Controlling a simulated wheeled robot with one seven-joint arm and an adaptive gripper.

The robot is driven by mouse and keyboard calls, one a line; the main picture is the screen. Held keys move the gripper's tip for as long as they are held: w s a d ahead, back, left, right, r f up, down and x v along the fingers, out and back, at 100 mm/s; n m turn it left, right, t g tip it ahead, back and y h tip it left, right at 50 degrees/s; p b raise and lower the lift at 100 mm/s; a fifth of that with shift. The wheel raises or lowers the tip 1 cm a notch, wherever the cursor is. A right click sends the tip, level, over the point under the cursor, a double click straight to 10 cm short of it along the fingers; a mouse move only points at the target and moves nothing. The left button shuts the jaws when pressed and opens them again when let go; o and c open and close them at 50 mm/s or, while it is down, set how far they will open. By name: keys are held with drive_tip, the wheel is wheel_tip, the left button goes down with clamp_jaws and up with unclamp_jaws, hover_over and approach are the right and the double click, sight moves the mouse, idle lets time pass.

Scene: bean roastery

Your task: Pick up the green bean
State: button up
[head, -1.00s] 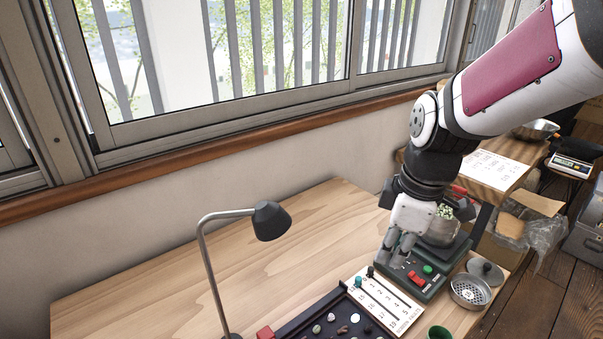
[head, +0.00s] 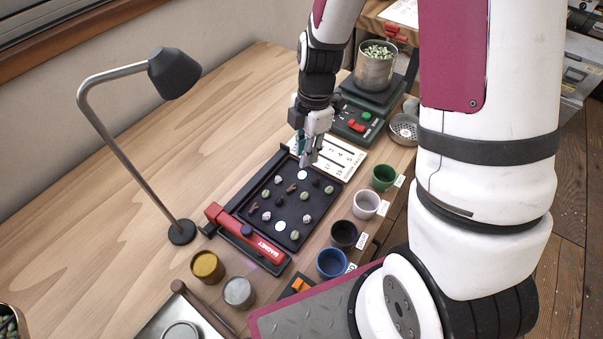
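A black tray (head: 237,200) on the wooden table holds small spaced pieces. Several look pale green and bean-like, including a green bean (head: 329,190) at the right, another green bean (head: 265,193) at the left and one green bean (head: 295,235) near the front. Dark, brown, pinkish and white pieces lie among them. My gripper (head: 307,163) points down over the tray's back edge, close to a white disc (head: 302,174). Its fingers look close together, but their gap and anything between them are too small to make out. A teal piece (head: 300,140) shows beside the fingers.
Green (head: 384,177), white (head: 366,205), black (head: 344,235) and blue (head: 331,263) cups line the right side. A lamp (head: 174,72) stands at left. A scale (head: 372,98) bears a bean-filled can (head: 376,65) behind. Open table lies left.

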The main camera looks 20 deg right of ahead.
sight(302, 173)
drive_tip(key=shift+a+f+b, duration=0.15)
drive_tip(key=shift+f, duration=1.45)
drive_tip(key=shift+a+f+b, duration=0.1)
drive_tip(key=shift+f+b, duration=0.05)
drive_tip(key=shift+f, duration=1.45)
drive_tip(key=c, duration=0.3)
drive_tip(key=shift+r, duration=0.1)
wheel_tip(302, 173, up, 10)
drive_tip(key=shift+f+p, duration=0.1)
drive_tip(key=shift+p, duration=0.45)
drive_tip(key=shift+s, duration=0.1)
